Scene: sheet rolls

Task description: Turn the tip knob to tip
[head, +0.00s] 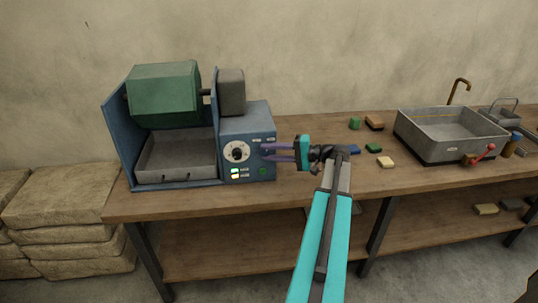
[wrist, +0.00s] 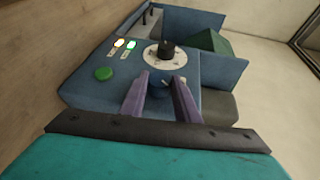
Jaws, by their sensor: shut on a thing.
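The tip knob (wrist: 160,91) is a small dark blue knob on the blue control panel (head: 256,122), right of a larger black knob on a white dial (head: 238,151) in the head view. My gripper (head: 266,152) reaches in from the right with its purple fingers at the panel face. In the wrist view my gripper (wrist: 163,82) is shut on the tip knob, one finger on each side. The fingers hide most of the knob in the head view, and its label is too small to read. The green drum (head: 164,88) sits level above a grey tray (head: 178,158).
A green button (wrist: 104,73) and two lit lamps (wrist: 125,44) are on the panel near the fingers. Small coloured blocks (head: 374,148) lie on the bench to the right, before a grey sink (head: 450,150). Stacked sacks (head: 62,220) stand at the left.

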